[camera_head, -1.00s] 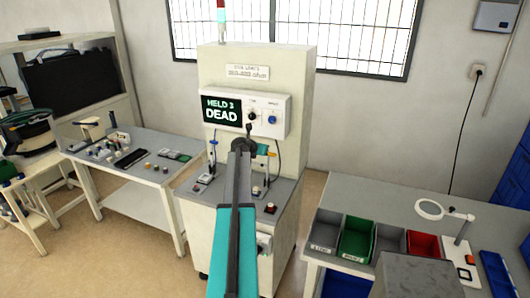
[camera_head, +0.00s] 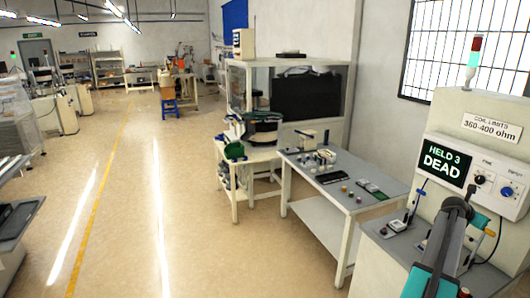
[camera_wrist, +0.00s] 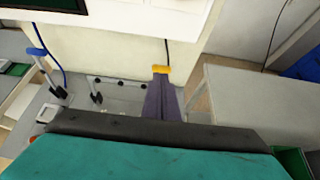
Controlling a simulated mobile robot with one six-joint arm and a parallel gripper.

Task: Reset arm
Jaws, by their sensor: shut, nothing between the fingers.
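My gripper (camera_wrist: 164,84) shows in the wrist view as two slim grey-purple fingers, closed together, with nothing between them. Their tips overlap a small yellow piece (camera_wrist: 162,69) on the bench beyond; I cannot tell whether they touch. In the head view my arm (camera_head: 450,235) reaches up in front of the test station at the right, and its end is partly hidden behind its own links.
The test station (camera_head: 470,128) has a screen (camera_head: 446,162) reading "HELD 3 DEAD". A blue-handled part (camera_wrist: 36,52) stands left of my fingers. A table (camera_head: 335,180) with small parts stands left of the station. The aisle floor (camera_head: 130,190) is clear.

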